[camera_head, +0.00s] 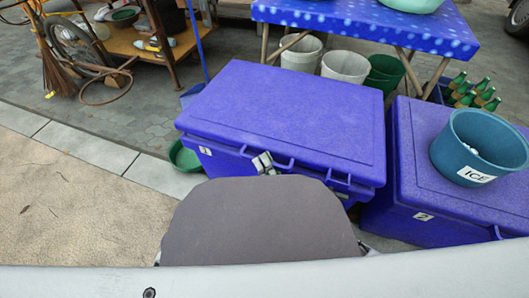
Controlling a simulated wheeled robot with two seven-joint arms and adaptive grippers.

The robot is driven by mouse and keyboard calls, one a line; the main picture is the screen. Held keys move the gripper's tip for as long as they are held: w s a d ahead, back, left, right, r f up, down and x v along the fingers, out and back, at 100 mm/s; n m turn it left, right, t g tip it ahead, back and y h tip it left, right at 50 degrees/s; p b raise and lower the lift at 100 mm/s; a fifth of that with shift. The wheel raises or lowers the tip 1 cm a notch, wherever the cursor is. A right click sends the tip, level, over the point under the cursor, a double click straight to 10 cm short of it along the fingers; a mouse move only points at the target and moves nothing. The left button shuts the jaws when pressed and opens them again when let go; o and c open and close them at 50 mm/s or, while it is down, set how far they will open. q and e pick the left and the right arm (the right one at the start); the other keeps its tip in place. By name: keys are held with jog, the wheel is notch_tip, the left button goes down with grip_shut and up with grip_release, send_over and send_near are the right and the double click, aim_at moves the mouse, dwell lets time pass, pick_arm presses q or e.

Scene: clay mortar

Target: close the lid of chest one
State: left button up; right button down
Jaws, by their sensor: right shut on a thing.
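Chest one is a blue cool box (218,163) with a white label "1" on its front left. Its blue lid (290,105) lies flat over the box, down or nearly down. A dark seam runs under the lid's front edge, and I cannot tell whether a small gap remains there. My right gripper (264,162) is at the middle of the lid's front edge, shut on the front rim of the lid. The exact contact is small and partly hidden. The lower front of the chest is hidden behind my own body. My left gripper is not in view.
Chest two (405,215) stands close on the right, with a teal ICE bucket (480,147) on its lid. Behind is a blue-covered table (365,27) with buckets beneath. A green basin (184,157) is at the left. Pavement at the left front is clear.

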jog(key=shift+s+d+f, duration=0.1)
jog(key=shift+s+f, duration=0.05)
jog(key=shift+f, duration=1.3)
jog(key=shift+s+f, duration=0.1)
jog(key=shift+f, duration=1.3)
jog(key=shift+s+f, duration=0.1)
jog(key=c, duration=1.7)
grip_release()
jog(key=shift+f, duration=0.1)
jog(key=shift+o, duration=0.2)
jog(key=shift+r, duration=0.45)
jog(key=w+d+r+m+h+p, duration=0.1)
jog(key=w+r, duration=0.1)
jog(key=r, duration=0.7)
jog(key=w+r+m+h+p, duration=0.1)
jog(key=w+r+m+h, duration=0.1)
jog(key=r, duration=0.8)
jog(key=w+d+r+m+h+p, duration=0.1)
jog(key=w+r, duration=0.3)
jog(key=r, duration=0.5)
jog(key=shift+d+r+m+p, duration=0.35)
jog(key=shift+m+p, duration=0.25)
jog(key=shift+m, duration=0.1)
